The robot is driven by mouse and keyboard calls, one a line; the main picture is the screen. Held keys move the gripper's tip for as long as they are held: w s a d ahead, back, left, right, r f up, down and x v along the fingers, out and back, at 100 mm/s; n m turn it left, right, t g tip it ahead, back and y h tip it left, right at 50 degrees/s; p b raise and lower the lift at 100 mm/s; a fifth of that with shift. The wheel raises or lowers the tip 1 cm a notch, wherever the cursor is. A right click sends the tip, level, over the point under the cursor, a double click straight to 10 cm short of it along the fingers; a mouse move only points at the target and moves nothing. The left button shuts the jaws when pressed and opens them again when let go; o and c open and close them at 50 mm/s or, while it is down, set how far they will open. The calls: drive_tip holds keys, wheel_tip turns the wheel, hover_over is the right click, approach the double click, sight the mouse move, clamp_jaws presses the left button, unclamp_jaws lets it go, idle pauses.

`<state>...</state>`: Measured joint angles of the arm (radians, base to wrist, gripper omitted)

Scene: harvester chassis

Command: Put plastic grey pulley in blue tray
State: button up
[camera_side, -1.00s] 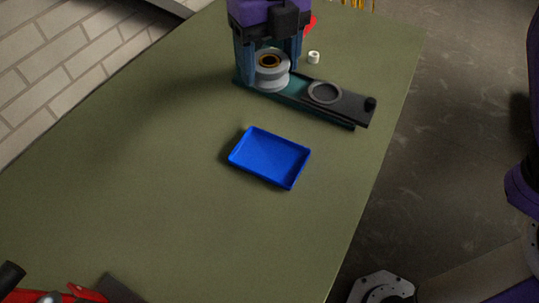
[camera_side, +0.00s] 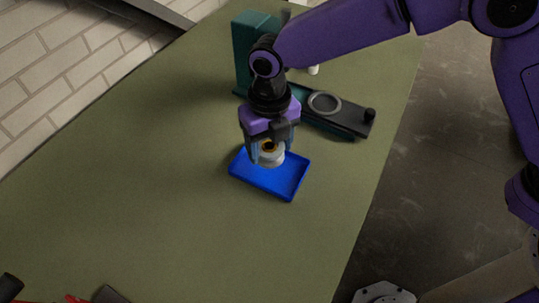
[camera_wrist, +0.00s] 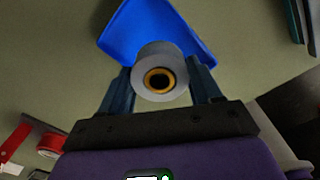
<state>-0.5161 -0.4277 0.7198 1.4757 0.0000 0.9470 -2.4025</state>
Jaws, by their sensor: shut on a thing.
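The grey pulley (camera_side: 271,157), with a gold-coloured centre ring, is between the fingers of my gripper (camera_side: 268,157). My gripper is shut on it. In the wrist view the pulley (camera_wrist: 159,78) sits between the two blue fingers (camera_wrist: 160,92). The blue tray (camera_side: 287,184) lies flat on the green table, and the pulley is over its upper-left part in the side view. I cannot tell whether the pulley touches the tray floor. The tray (camera_wrist: 190,38) shows behind the pulley in the wrist view.
A dark green fixture (camera_side: 248,45) with a black plate (camera_side: 345,116) holding a ring stands behind the tray. A small white part (camera_side: 314,70) is near it. Red tools (camera_side: 75,298) lie at the lower left. The green table (camera_side: 150,190) left of the tray is clear.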

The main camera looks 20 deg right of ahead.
sight(269, 159)
drive_tip(key=shift+f, duration=2.15)
drive_tip(key=o, duration=0.7)
drive_tip(key=shift+f, duration=0.15)
wheel_tip(269, 159, up, 11)
drive_tip(key=shift+r, duration=0.7)
